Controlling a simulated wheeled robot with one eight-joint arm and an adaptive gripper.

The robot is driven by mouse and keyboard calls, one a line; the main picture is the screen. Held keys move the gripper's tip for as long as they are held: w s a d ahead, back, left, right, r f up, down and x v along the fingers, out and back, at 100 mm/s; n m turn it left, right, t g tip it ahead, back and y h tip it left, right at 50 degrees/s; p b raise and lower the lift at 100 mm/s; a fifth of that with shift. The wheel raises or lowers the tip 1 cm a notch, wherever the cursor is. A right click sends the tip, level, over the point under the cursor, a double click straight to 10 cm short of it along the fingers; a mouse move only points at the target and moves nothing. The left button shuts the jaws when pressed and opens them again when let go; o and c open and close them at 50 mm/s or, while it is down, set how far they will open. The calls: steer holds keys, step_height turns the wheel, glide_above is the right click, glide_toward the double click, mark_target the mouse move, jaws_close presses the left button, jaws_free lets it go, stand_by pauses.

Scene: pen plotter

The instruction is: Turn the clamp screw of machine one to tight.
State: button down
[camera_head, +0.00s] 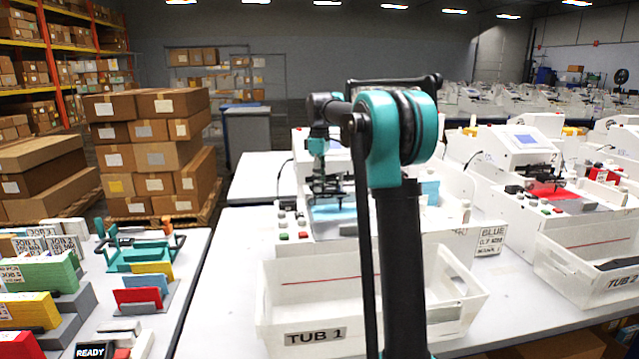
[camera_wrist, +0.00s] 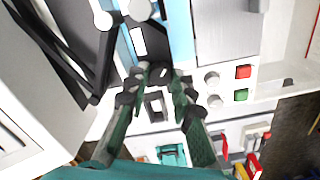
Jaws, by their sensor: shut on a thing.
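Machine one (camera_head: 295,225) is the white plotter behind the tub marked TUB 1, with a blue sheet (camera_head: 335,212) on its bed. My gripper (camera_head: 332,197) points down over this machine. In the wrist view my gripper (camera_wrist: 162,78) has its two green and dark fingers close together, shut on a small dark piece (camera_wrist: 160,73) that appears to be the clamp screw. The fingers mostly hide it, and its turn angle cannot be read. A blue strip (camera_wrist: 181,30) runs beyond the fingertips.
Tub 1 (camera_head: 315,338) stands in front of machine one. Red (camera_wrist: 243,72) and green (camera_wrist: 240,95) buttons and pale knobs (camera_wrist: 211,78) lie right of the fingers. A second machine (camera_head: 525,150) stands to the right. A side table (camera_head: 190,260) at left holds coloured blocks.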

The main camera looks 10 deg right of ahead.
steer(key=m, duration=0.4)
steer(key=shift+m, duration=0.3)
steer(key=m, duration=0.5)
steer(key=shift+w, duration=0.1)
steer(key=m, duration=0.5)
steer(key=shift+d+m, duration=0.1)
steer(key=shift+m, duration=0.3)
steer(key=m, duration=0.4)
steer(key=shift+m, duration=0.4)
steer(key=c, duration=1.3)
jaws_free()
